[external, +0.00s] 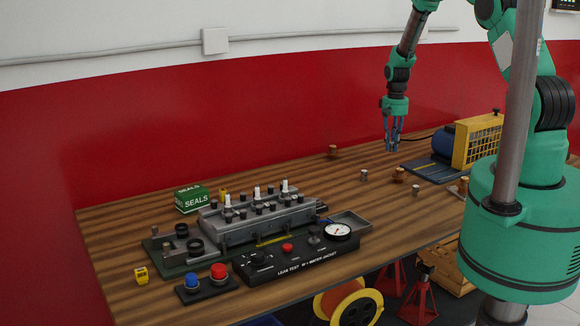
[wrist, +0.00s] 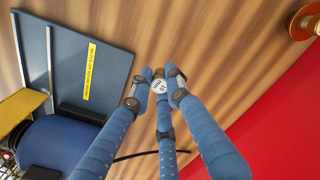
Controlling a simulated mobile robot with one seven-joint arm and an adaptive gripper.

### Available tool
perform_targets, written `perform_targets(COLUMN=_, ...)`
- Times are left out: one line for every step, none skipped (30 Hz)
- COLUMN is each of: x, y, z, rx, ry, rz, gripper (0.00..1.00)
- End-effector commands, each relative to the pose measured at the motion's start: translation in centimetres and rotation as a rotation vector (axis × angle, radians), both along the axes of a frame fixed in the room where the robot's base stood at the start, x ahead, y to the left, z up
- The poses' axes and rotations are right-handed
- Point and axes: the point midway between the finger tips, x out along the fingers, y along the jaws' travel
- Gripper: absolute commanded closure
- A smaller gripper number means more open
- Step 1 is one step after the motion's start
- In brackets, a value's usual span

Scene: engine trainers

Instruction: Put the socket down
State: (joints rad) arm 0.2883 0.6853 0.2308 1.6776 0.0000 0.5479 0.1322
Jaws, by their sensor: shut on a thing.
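The socket (wrist: 159,86) shows in the wrist view as a small pale round end with dark markings, between the tips of my blue three-fingered gripper (wrist: 158,78). The fingers are shut on it and hide its sides. In the external view my gripper (external: 393,146) points down above the wooden table (external: 300,168), towards its back right. The socket is too small to make out there. The gap to the table top is hard to judge.
Several small metal and copper-coloured pieces (external: 364,174) stand below and around my gripper. A blue plate (wrist: 115,62) and a blue-and-yellow machine (external: 478,140) lie to the right in the external view. An engine test rig (external: 260,225) stands left. A red wall (external: 200,130) is behind.

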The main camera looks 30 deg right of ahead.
Motion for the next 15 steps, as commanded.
perform_targets(x=0.0, y=0.0, z=0.0, rx=0.0, ry=0.0, rz=0.0, gripper=1.0)
perform_targets(x=0.0, y=0.0, z=0.0, rx=0.0, ry=0.0, rz=0.0, gripper=1.0)
perform_targets(x=0.0, y=0.0, z=0.0, rx=0.0, ry=0.0, rz=0.0, gripper=1.0)
perform_targets(x=0.0, y=0.0, z=0.0, rx=0.0, ry=0.0, rz=0.0, gripper=1.0)
perform_targets(x=0.0, y=0.0, z=0.0, rx=0.0, ry=0.0, rz=0.0, gripper=1.0)
perform_targets(x=0.0, y=0.0, z=0.0, rx=0.0, ry=0.0, rz=0.0, gripper=1.0)
perform_targets(x=0.0, y=0.0, z=0.0, rx=0.0, ry=0.0, rz=0.0, gripper=1.0)
perform_targets(x=0.0, y=0.0, z=0.0, rx=0.0, ry=0.0, rz=0.0, gripper=1.0)
perform_targets(x=0.0, y=0.1, z=0.0, rx=0.0, ry=0.0, rz=0.001, gripper=1.0)
perform_targets(x=0.1, y=0.2, z=0.0, rx=0.0, ry=0.0, rz=0.001, gripper=1.0)
perform_targets(x=0.1, y=0.4, z=0.0, rx=0.0, ry=0.0, rz=0.002, gripper=1.0)
perform_targets(x=0.2, y=0.6, z=0.0, rx=0.0, ry=0.0, rz=0.004, gripper=1.0)
perform_targets(x=0.2, y=0.9, z=0.0, rx=0.0, ry=0.0, rz=0.006, gripper=1.0)
perform_targets(x=0.3, y=1.2, z=0.0, rx=0.0, ry=0.0, rz=0.008, gripper=1.0)
perform_targets(x=0.4, y=1.7, z=0.0, rx=0.0, ry=0.0, rz=0.011, gripper=1.0)
